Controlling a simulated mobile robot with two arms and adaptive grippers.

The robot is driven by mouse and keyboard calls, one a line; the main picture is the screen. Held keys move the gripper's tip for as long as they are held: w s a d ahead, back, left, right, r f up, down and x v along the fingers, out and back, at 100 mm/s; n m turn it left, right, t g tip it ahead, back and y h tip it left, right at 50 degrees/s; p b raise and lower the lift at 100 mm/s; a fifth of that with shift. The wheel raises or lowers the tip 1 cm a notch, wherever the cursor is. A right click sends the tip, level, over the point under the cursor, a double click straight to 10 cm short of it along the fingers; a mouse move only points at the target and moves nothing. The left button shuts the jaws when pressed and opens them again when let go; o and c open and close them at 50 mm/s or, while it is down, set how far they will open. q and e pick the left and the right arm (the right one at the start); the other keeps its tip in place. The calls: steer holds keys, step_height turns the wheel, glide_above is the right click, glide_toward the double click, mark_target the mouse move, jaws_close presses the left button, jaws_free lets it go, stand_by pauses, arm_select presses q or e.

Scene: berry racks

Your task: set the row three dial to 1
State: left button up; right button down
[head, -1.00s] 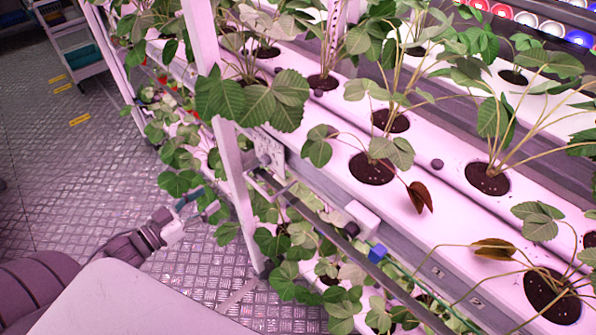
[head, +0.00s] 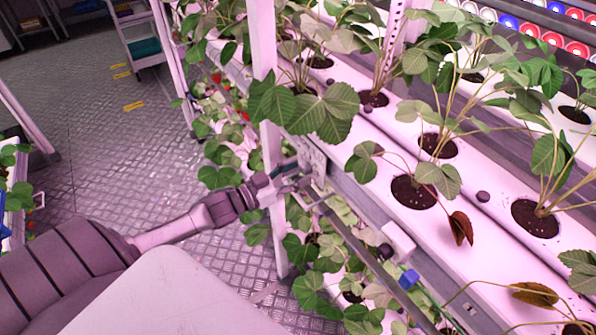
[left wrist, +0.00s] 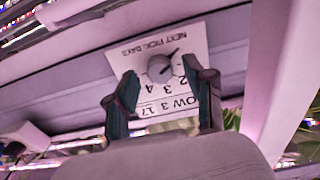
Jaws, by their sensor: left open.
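The row three dial (left wrist: 160,68) is a grey round knob on a white label plate (left wrist: 197,42) that appears upside down in the left wrist view. The plate reads "NEXT PICK: DAYS" and "ROW 3 17", with 2, 3 and 4 visible; no 1 can be made out. The knob's dark pointer mark aims to the picture's upper right. My left gripper (left wrist: 163,98) is open, one finger on each side of the knob in the picture; contact cannot be told. In the head view my left gripper (head: 296,180) is at the rack post, largely covering the plate. My right gripper is not in view.
A white rack post (head: 264,70) stands close beside my left gripper. Strawberry leaves (head: 305,105) hang above it, and more plants grow below. A white box (head: 397,240) and a blue block (head: 409,279) sit along the rail. The metal floor (head: 110,170) at left is open.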

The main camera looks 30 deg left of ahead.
arm_select(q)
steer(key=shift+w+d, duration=0.15)
steer(key=shift+w, duration=0.15)
jaws_close()
steer(key=shift+m, duration=0.4)
steer(key=m, duration=0.3)
steer(key=shift+p, duration=0.35)
steer(key=shift+m, duration=2)
